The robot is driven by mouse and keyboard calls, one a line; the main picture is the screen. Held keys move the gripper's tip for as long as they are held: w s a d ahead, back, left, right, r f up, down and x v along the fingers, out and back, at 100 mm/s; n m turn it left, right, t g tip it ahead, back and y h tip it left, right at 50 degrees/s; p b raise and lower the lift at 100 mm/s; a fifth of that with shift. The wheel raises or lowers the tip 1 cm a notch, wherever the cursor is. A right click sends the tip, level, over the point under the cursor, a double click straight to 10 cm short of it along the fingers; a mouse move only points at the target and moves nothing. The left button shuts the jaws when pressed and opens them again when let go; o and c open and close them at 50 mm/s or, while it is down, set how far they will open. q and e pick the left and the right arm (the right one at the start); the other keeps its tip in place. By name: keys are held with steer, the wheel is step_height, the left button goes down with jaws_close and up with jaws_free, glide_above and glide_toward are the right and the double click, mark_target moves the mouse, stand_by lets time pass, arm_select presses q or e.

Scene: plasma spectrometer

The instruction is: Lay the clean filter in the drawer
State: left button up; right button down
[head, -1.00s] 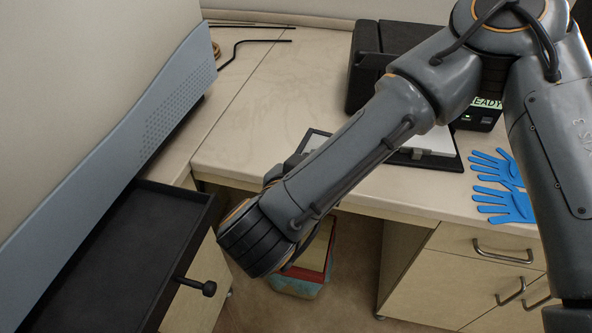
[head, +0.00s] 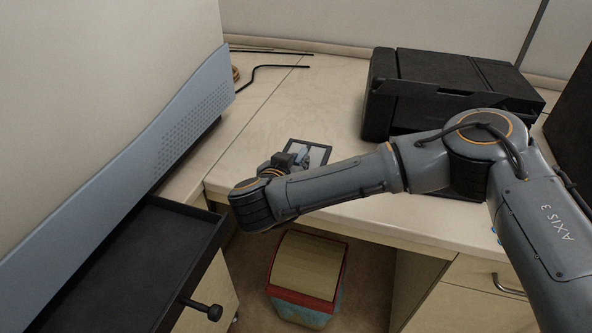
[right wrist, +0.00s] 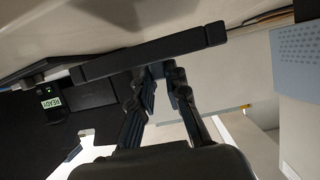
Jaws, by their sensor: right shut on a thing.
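My right gripper (head: 298,158) is shut on the clean filter (head: 318,156), a flat, dark-framed square with a pale middle. It holds the filter near the front edge of the bench, partly covering it in the head view. In the right wrist view the filter (right wrist: 150,54) shows edge-on as a dark bar across the fingertips (right wrist: 158,76). The open drawer (head: 140,262) is a black, shallow, empty tray at the lower left, with a black knob (head: 213,312) on its front. The gripper and filter are apart from it, up and to the right. My left gripper is out of view.
The grey-blue spectrometer panel (head: 165,150) rises along the drawer's left. A black printer-like machine (head: 440,90) stands at the back right. A bin (head: 305,270) with a red rim stands on the floor below the bench (head: 270,115). Black rods lie at the back.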

steer(key=shift+w+f, duration=0.45)
steer(key=shift+f, duration=0.1)
steer(key=shift+w+a+f+p, duration=0.1)
steer(key=shift+f+p, duration=0.4)
steer(key=shift+f, duration=1.05)
steer(key=shift+f, duration=0.1)
steer(key=c, duration=1.3)
jaws_free()
steer(key=shift+c, duration=0.2)
